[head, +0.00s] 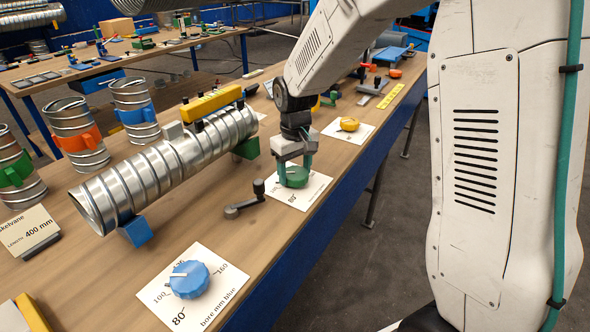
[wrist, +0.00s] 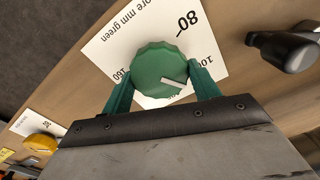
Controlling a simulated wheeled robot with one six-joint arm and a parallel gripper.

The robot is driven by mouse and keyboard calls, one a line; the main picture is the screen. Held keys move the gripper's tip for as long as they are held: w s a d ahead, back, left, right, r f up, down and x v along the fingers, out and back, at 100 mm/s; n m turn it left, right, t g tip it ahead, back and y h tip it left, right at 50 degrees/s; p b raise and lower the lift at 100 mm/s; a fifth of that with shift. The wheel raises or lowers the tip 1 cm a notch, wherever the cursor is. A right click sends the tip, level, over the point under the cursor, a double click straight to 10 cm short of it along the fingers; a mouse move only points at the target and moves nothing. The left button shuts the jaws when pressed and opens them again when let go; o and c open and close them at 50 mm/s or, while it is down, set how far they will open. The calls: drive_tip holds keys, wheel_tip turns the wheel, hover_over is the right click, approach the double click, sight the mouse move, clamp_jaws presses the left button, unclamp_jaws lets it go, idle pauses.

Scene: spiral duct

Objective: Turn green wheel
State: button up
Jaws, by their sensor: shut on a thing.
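The green wheel (head: 293,178) is a round knob with a scalloped rim, on a white card (head: 316,189) on the wooden table. In the wrist view the green wheel (wrist: 160,68) carries a pale pointer mark directed to the lower right. The wrist view's card (wrist: 206,46) reads "80" and "bore mm green", with part of "100" and "160" showing. My gripper (head: 293,170) comes down from above onto the wheel. In the wrist view my gripper (wrist: 160,78) has its green fingers on both sides of the wheel, shut on it.
A blue wheel (head: 189,279) on its card stands nearer, and a yellow wheel (head: 349,124) farther off. A dark crank handle (head: 245,199) lies left of the green wheel. A long spiral duct (head: 150,178) rests on blue and green supports. The table's blue edge (head: 330,195) is close on the right.

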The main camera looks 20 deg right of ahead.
sight(296, 172)
drive_tip(key=o, duration=1)
drive_tip(key=shift+d, duration=0.1)
drive_tip(key=shift+c, duration=0.2)
drive_tip(key=shift+r, duration=0.1)
wheel_tip(296, 172, up, 8)
drive_tip(key=shift+f, duration=0.2)
